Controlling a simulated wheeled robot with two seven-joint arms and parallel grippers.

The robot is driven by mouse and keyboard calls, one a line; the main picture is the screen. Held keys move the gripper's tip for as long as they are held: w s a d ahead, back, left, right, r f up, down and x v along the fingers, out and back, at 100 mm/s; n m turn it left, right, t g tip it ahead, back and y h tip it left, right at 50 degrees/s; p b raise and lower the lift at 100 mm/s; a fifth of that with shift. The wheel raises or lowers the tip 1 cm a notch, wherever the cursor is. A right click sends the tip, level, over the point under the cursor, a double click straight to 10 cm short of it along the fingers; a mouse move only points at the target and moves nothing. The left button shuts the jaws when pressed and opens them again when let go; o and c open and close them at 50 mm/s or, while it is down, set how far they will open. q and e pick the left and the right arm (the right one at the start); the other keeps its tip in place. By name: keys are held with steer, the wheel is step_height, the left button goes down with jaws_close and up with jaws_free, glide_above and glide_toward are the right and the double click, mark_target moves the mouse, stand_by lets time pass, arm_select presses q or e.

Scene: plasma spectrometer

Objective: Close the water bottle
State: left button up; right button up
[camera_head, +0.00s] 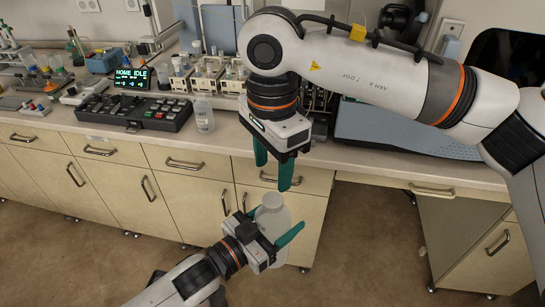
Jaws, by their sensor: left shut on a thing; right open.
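The pale, translucent water bottle (273,210) is held in front of the bench, above the floor. My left gripper (272,228) is shut around its body with green fingers on both sides. The bottle's round top faces up toward the camera; I cannot tell whether a cap sits on it. My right gripper (273,167) is open above the bottle, fingers pointing down. I see nothing between its fingers, and a small gap shows between them and the bottle top.
Racks and glassware crowd the bench behind. Open floor (70,265) lies in front of the drawers.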

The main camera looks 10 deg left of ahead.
mark_target(273, 199)
step_height(273, 199, down, 7)
steer(key=shift+f, duration=0.1)
stand_by(0.3)
steer(key=c, duration=1)
steer(key=m, duration=0.5)
steer(key=o, duration=1.1)
steer(key=shift+o, duration=0.2)
step_height(273, 199, up, 12)
